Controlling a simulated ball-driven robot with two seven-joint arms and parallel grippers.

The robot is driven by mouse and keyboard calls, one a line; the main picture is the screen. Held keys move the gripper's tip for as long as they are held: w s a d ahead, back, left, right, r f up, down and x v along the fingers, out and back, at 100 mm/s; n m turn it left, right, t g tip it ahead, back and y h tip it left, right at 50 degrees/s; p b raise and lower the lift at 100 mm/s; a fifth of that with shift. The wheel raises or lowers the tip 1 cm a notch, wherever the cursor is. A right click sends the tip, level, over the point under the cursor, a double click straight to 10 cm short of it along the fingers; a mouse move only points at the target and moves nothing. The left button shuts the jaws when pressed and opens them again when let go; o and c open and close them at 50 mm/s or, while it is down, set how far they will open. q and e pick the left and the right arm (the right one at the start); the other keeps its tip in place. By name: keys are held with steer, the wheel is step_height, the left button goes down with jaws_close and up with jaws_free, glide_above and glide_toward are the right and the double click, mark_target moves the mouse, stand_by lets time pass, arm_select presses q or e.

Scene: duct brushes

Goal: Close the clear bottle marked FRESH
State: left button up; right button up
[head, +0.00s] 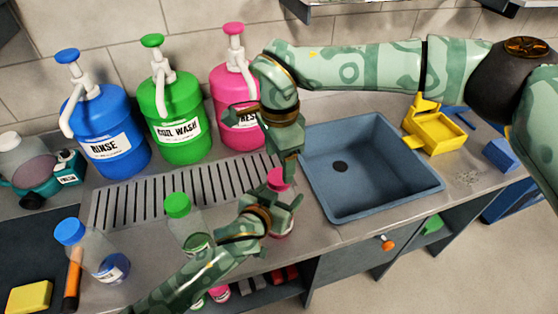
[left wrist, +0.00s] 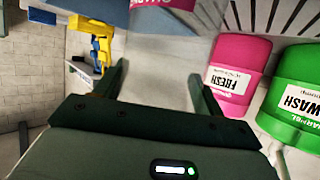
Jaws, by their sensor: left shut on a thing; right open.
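The clear bottle stands at the counter's front edge in the head view, with a pink band low on it (head: 283,233). Its pink cap (head: 279,178) sits at its top; I cannot tell how tightly. My left gripper (head: 284,210) is shut around the bottle's body. In the left wrist view the clear bottle (left wrist: 172,62) is between my left fingers, its pink label (left wrist: 165,4) cut off at the top edge. My right gripper (head: 287,165) is open, pointing down at the cap; its fingers partly hide it. The bottle's marking is not readable.
Pump jugs marked RINSE (head: 108,140), COIL WASH (head: 180,125) and a pink one (head: 232,85) stand behind. Green-capped (head: 178,206) and blue-capped (head: 70,232) bottles stand to the left. The sink (head: 370,165) and yellow caddy (head: 435,130) are to the right.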

mark_target(279, 176)
steer(key=shift+c, duration=0.5)
step_height(279, 176, up, 4)
steer(key=n, duration=0.3)
steer(key=shift+f, duration=0.25)
steer(key=shift+f, duration=0.1)
steer(key=shift+f, duration=3.95)
